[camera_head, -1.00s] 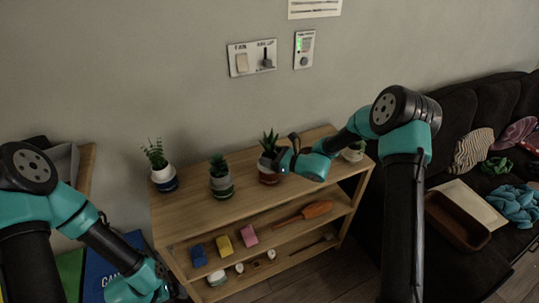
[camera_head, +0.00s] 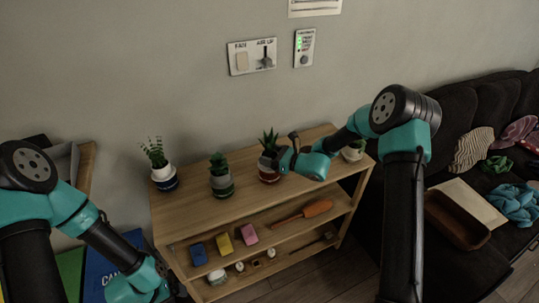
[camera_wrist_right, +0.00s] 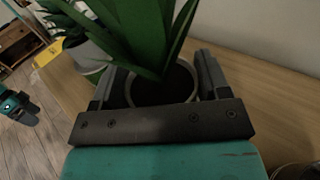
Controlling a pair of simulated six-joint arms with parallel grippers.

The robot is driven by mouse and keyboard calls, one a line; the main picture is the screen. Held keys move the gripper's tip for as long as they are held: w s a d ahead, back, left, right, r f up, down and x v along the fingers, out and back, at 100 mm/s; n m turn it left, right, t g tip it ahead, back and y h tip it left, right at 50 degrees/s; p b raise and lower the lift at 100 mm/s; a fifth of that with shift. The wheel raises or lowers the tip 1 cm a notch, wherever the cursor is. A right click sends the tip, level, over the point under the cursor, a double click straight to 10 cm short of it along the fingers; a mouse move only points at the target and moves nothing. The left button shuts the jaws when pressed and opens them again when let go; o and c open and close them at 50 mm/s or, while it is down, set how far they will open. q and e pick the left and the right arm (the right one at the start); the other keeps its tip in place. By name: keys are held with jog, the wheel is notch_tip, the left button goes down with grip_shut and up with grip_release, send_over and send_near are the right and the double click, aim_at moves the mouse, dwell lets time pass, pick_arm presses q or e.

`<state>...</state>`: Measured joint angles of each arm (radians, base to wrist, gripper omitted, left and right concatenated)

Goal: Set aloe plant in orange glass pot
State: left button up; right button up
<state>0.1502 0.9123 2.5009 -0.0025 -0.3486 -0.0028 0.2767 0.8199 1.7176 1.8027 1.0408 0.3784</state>
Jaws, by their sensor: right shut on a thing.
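A spiky green aloe-like plant (camera_head: 269,140) stands in a round pot with a reddish lower band (camera_head: 268,175) on the wooden shelf top. My right gripper (camera_head: 281,161) is at this pot from the right. In the right wrist view, its fingers (camera_wrist_right: 158,85) stand on both sides of the pot (camera_wrist_right: 150,92) and are shut on it, with the leaves (camera_wrist_right: 140,35) rising above. Whether the pot is lifted off the wood cannot be told. I see no clearly orange glass pot. My left gripper (camera_head: 163,284) is low at the lower left, its fingers unclear.
On the shelf top (camera_head: 203,214) stand a grey-and-green-banded potted plant (camera_head: 221,178), a blue-and-white potted plant (camera_head: 158,165) and a small pale pot (camera_head: 353,153) behind my right arm. Lower shelves hold coloured blocks and an orange-handled tool (camera_head: 317,208). A dark sofa (camera_head: 455,115) is at right.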

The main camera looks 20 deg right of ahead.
jog(key=shift+f, duration=0.4)
dwell(0.5)
jog(key=o, duration=0.8)
jog(key=f+v, duration=0.1)
jog(key=v, duration=1.6)
jog(key=shift+d+r, duration=0.15)
jog(key=shift+r, duration=0.3)
jog(key=shift+s, duration=0.1)
